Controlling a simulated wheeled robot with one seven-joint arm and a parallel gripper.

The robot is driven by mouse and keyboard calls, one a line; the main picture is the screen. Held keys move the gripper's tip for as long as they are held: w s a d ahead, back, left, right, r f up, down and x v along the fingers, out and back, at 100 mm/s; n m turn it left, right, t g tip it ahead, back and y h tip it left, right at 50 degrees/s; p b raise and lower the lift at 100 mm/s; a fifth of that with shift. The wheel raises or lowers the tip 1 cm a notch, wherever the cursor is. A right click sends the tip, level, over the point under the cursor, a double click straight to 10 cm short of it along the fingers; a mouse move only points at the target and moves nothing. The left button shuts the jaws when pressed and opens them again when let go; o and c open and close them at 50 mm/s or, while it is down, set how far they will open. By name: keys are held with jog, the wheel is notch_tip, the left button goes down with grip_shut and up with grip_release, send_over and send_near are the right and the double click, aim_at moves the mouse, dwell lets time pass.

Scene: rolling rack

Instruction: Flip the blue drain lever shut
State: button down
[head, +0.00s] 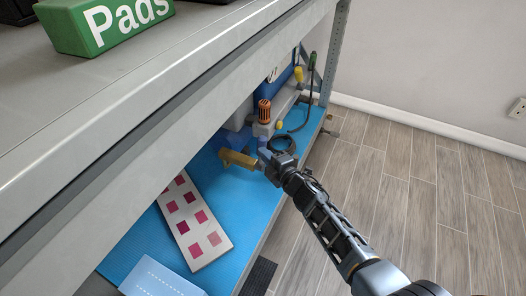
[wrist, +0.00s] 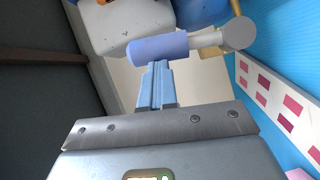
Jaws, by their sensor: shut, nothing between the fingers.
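The blue drain lever (wrist: 157,49) has a periwinkle sleeve on a grey rod that runs to a round grey end at the right in the wrist view. My gripper (wrist: 157,68) is shut and empty. Its fingertips are right at the lever's sleeve; I cannot tell whether they touch it. In the head view my gripper (head: 266,155) reaches over the lower shelf, and a small part of the blue lever (head: 262,146) seems to show beside it. Most of the lever is hidden there by my gripper.
A brass-coloured fitting (head: 238,159) and an orange ribbed knob (head: 264,112) are close to my gripper. A card with pink squares (head: 194,220) lies on the blue mat (head: 232,205). The upper shelf (head: 150,105) overhangs on the left. The wooden floor (head: 420,190) is open on the right.

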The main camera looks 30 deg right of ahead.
jog(key=shift+w+d+r, duration=0.1)
jog(key=shift+w+d, duration=0.25)
jog(key=shift+d, duration=0.05)
jog(key=shift+w+d+r, duration=0.1)
jog(key=shift+d+r, duration=0.05)
dwell(0.4)
